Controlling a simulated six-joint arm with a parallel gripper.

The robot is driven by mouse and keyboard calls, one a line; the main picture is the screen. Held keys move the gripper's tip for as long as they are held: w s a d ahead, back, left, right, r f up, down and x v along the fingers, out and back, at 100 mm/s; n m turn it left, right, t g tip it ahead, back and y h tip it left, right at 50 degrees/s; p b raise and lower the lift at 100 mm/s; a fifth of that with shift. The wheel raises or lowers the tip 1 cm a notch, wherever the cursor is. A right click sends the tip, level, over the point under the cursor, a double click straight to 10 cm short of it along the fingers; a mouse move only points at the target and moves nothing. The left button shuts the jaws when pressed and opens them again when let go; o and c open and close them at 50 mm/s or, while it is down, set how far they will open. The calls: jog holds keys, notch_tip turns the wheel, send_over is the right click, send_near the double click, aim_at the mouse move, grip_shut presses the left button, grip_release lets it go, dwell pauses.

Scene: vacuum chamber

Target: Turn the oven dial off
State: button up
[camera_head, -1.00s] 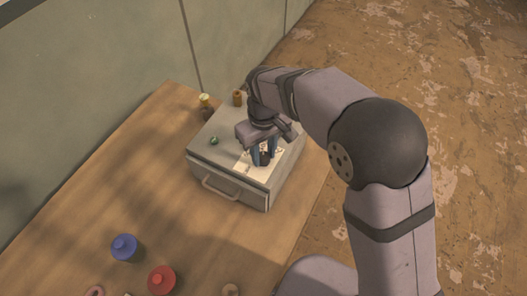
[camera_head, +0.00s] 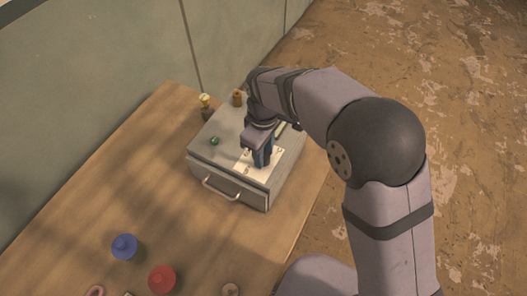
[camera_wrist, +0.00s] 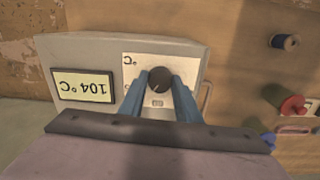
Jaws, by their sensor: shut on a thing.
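The oven (camera_head: 208,160) is a grey box with a front handle, standing on the wooden table. The black round dial (camera_wrist: 159,78) sits on a pale panel on its top, seen in the wrist view. A display (camera_wrist: 83,89) beside it reads 104 °C, upside down in that view. My gripper (camera_head: 262,160) points down at the oven top. In the wrist view my blue fingers (camera_wrist: 160,93) are on both sides of the dial and shut on it. In the head view the fingers hide the dial.
A small green knob or light (camera_head: 214,141) is on the oven top. Yellow-topped (camera_head: 205,101) and brown (camera_head: 238,98) small items stand behind it. Blue (camera_head: 124,247) and red (camera_head: 162,279) round pieces lie at the table's front. Bare table lies between them and the oven.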

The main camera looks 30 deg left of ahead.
jog(key=n, duration=0.4)
jog(key=shift+n, duration=0.4)
jog(key=n, duration=1.3)
jog(key=shift+n+p, duration=0.3)
jog(key=shift+n, duration=0.1)
jog(key=o, duration=1.1)
jog(key=shift+r, duration=0.1)
jog(key=shift+r+b, duration=1.2)
jog(key=shift+r, duration=2.4)
